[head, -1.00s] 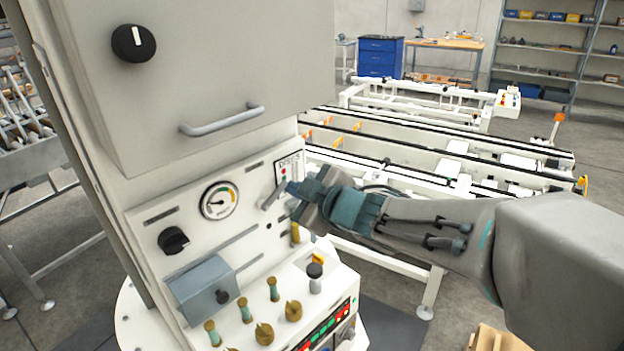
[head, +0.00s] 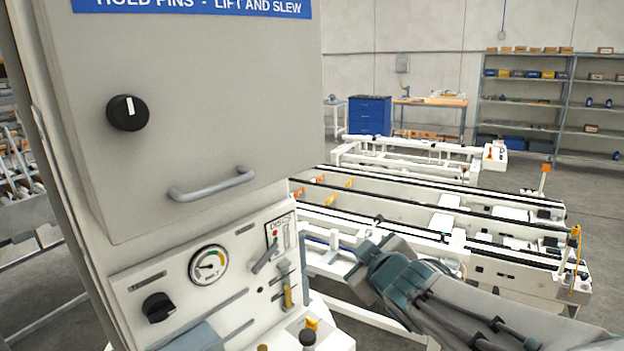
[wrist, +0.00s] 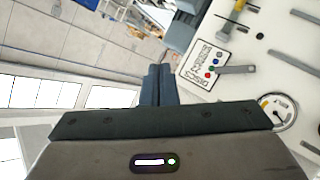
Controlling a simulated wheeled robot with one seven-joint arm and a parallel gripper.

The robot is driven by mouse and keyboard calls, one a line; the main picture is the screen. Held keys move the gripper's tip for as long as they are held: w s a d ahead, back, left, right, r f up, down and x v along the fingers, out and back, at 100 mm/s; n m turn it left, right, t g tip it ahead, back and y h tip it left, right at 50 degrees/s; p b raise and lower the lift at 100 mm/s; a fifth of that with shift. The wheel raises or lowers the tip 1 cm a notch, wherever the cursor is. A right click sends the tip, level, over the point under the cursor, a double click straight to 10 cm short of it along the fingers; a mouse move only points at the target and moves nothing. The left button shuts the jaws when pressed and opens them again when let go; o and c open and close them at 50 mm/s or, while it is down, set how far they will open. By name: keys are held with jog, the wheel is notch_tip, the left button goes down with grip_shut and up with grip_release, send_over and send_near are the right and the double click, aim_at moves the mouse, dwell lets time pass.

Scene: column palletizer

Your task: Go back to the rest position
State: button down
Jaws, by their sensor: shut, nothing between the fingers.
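My gripper (head: 352,254) is in the head view, right of the white control cabinet's panel and apart from it. In the wrist view its fingers (wrist: 159,84) are together with nothing between them. The panel (head: 240,272) carries a round gauge (head: 208,264), a black knob (head: 158,307) and a grey lever (head: 265,260) beside a small labelled plate (head: 279,235). The lever (wrist: 236,69) and plate (wrist: 205,62) also show in the wrist view, right of the fingers.
The cabinet door has a grey handle (head: 212,185) and a black knob (head: 127,113). White conveyor frames (head: 440,205) stand behind my arm. A blue drawer unit (head: 370,116), a workbench (head: 430,102) and shelves (head: 520,100) stand at the back. Open floor lies at the right.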

jog(key=s+d+f+m+g+h, duration=0.5)
jog(key=s+d+f+m, duration=0.3)
jog(key=s, duration=0.1)
jog(key=s+a+f+g+y+b, duration=0.1)
jog(key=s+a+f+g+y, duration=0.1)
jog(key=s+a, duration=0.7)
jog(key=shift+s+a+f+m+g, duration=0.25)
jog(key=shift+s+f+m+g, duration=0.15)
jog(key=shift+s+f+g, duration=0.75)
jog(key=shift+w+a+r, duration=0.1)
jog(key=shift+r, duration=0.2)
jog(key=shift+w+d+f+g, duration=0.25)
jog(key=shift+w+d, duration=0.4)
jog(key=shift+d, duration=0.2)
